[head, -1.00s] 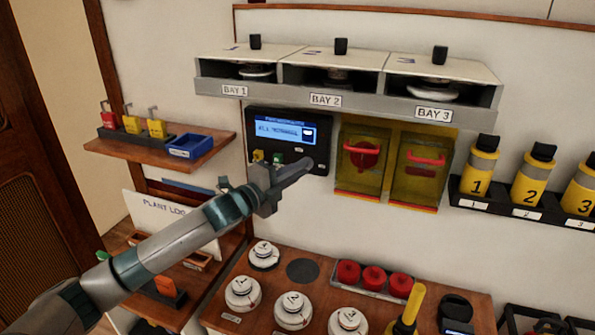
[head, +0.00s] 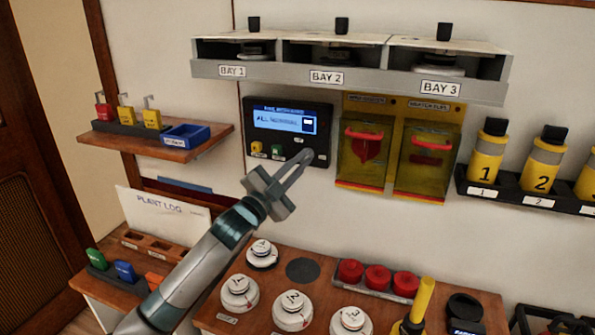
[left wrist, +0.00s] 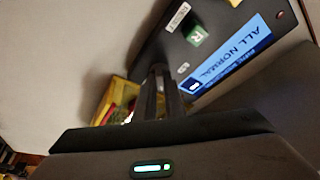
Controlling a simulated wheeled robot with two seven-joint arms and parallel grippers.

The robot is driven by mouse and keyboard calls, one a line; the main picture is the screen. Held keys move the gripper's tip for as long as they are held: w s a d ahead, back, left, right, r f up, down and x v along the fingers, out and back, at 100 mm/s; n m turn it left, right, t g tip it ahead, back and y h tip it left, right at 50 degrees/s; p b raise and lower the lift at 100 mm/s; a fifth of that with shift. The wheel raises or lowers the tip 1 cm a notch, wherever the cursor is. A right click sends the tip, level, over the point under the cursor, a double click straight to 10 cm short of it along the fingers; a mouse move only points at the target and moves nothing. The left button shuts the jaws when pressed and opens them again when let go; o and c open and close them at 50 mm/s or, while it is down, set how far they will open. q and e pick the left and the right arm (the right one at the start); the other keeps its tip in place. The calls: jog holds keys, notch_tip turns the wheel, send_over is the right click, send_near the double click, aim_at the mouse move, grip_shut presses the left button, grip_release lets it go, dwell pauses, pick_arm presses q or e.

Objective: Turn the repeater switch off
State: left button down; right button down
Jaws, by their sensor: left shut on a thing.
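The black repeater panel (head: 265,160) hangs on the wall below the bay shelf. Its lit blue screen (head: 286,121) reads "ALL NORMAL", and it also shows in the left wrist view (left wrist: 230,52). A small grey switch (head: 308,154) sits at the panel's lower right, mostly hidden by my fingertips. My left gripper (head: 302,158) reaches up to it from below, its fingers closed together on it. In the left wrist view the fingers (left wrist: 158,90) point toward the panel and hide the switch. Which way the switch points cannot be made out. My right gripper is out of view.
Two yellow boxes with clear covers (head: 418,160) hang close to the right. Below, a wooden desk (head: 236,318) carries white detectors and red caps (head: 378,277).

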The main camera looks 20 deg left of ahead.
pick_arm(q)
jog(key=n+t, duration=0.1)
jog(key=n, duration=0.1)
jog(key=shift+d+n+y+b, duration=0.1)
jog(key=shift+n+y+b, duration=0.25)
jog(key=shift+n+y, duration=0.05)
jog(key=n+t+y, duration=0.1)
jog(key=n, duration=0.2)
jog(key=shift+d+n, duration=0.1)
jog(key=shift+n, duration=0.2)
jog(key=n+y, duration=0.2)
jog(key=n, duration=0.1)
jog(key=shift+d+r+n, duration=0.1)
jog(key=shift+n, duration=0.3)
jog(key=shift+d+n+t+y, duration=0.1)
jog(key=shift+n+t+y, duration=0.3)
jog(key=shift+n+y, duration=1)
jog(key=shift+r+n+h, duration=0.15)
jog(key=shift+n+h, duration=0.15)
jog(key=shift+n, duration=0.2)
jog(key=c, duration=1.8)
grip_release()
jog(key=shift+c, duration=0.2)
jog(key=shift+w+f, duration=0.1)
jog(key=shift+f, duration=0.15)
jog(key=shift+f, duration=0.1)
